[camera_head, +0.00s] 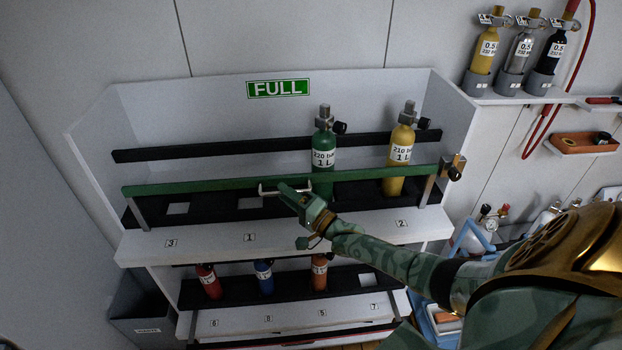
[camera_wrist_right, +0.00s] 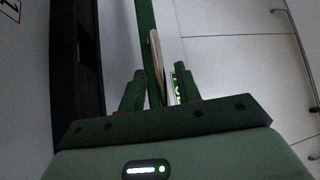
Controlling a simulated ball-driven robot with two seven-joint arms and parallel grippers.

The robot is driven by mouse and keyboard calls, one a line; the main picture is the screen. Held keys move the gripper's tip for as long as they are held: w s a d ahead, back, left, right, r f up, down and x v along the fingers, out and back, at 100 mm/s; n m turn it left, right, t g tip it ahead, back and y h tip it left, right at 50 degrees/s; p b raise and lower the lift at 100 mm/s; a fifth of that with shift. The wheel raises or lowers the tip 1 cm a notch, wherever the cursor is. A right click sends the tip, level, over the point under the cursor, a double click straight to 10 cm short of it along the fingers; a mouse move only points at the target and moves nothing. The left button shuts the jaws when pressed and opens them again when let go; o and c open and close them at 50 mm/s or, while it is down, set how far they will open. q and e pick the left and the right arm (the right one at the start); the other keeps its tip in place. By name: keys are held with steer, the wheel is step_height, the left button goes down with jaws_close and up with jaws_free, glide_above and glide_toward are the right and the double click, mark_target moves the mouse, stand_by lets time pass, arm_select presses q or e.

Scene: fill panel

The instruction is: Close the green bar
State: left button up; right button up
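The green bar (camera_head: 220,184) runs across the front of the upper shelf, in front of a green cylinder (camera_head: 324,158) and a yellow cylinder (camera_head: 401,150). Its right end is by the brass latch (camera_head: 453,167); I cannot tell whether it is engaged. A pale handle (camera_head: 268,187) sits on the bar near its middle. My right gripper (camera_head: 284,189) is at this handle. In the right wrist view the gripper (camera_wrist_right: 159,80) has its fingers apart, with the bar (camera_wrist_right: 148,40) and handle (camera_wrist_right: 156,52) between them. My left gripper is not in view.
A white rack panel (camera_head: 280,240) with a FULL sign (camera_head: 278,88) holds the shelves. Smaller cylinders (camera_head: 264,277) stand on the lower shelf. My right arm crosses the lower right.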

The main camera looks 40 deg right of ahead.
steer(key=b+v, duration=0.1)
steer(key=v, duration=1.3)
steer(key=shift+s+d, duration=0.2)
steer(key=shift+s, duration=0.1)
steer(key=s+d+f+n+g+h+b, duration=0.15)
steer(key=s+f+n+g, duration=0.25)
steer(key=f, duration=0.7)
steer(key=s+d+f+n+g+h+b, duration=0.1)
steer(key=s+f+n+g+h+b, duration=0.25)
steer(key=f, duration=0.75)
steer(key=s+d+f+n+g+h+b, duration=0.1)
steer(key=s+f+n+g, duration=0.2)
steer(key=s+f+n, duration=0.5)
steer(key=s+a+f+g+b, duration=0.3)
steer(key=s+f, duration=0.3)
steer(key=f, duration=0.3)
steer(key=s+a+f+g+b, duration=0.2)
steer(key=s+f+g+b, duration=0.1)
steer(key=s+f, duration=0.5)
steer(key=s+a+f+g+b, duration=0.2)
steer(key=s+a+f+b, duration=0.4)
steer(key=s+a+f, duration=0.3)
steer(key=shift+a+f+n+y, duration=0.45)
steer(key=shift+a+f, duration=0.15)
steer(key=shift+a, duration=0.5)
